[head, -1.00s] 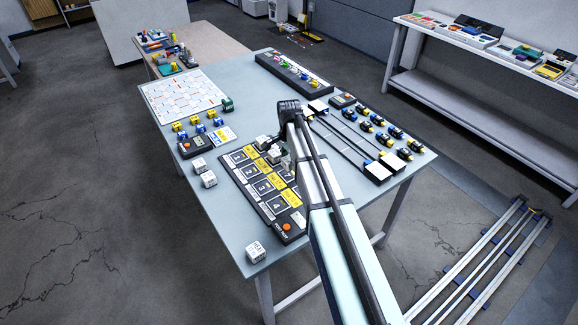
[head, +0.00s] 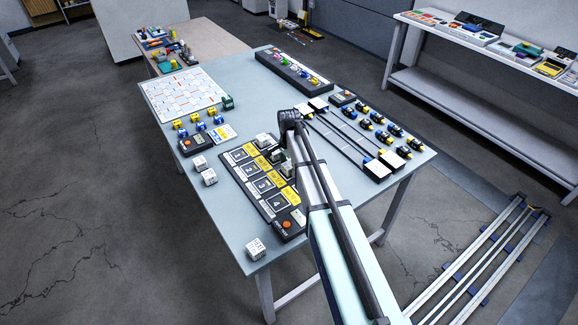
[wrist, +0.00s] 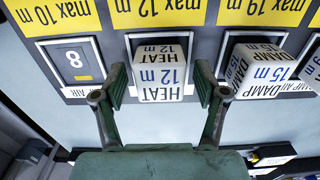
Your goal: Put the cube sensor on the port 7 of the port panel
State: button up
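The port panel (head: 252,193) lies on the table, with numbered ports and yellow labels. In the wrist view a white cube sensor marked HEAT 12 m (wrist: 158,72) sits over the framed port beside port 8 (wrist: 73,66); its own port number is hidden under it. My gripper (wrist: 161,80) has its green fingers on both sides of this cube, with narrow gaps visible, so it is open around it. A cube marked DAMP 15 m (wrist: 262,72) sits on the neighbouring port to the right. Port 8 is empty. In the head view my arm partly hides this end of the panel.
Loose white cubes stand left of the panel (head: 199,163), (head: 209,177), and another cube (head: 256,250) is near the table's front corner. Connectors (head: 378,125) and black-and-white bars (head: 345,140) lie to the right.

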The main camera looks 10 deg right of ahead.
aim_at(289, 165)
jog(key=shift+r, duration=0.15)
notch_tip(289, 165, up, 12)
jog(key=b, duration=0.3)
dwell(0.4)
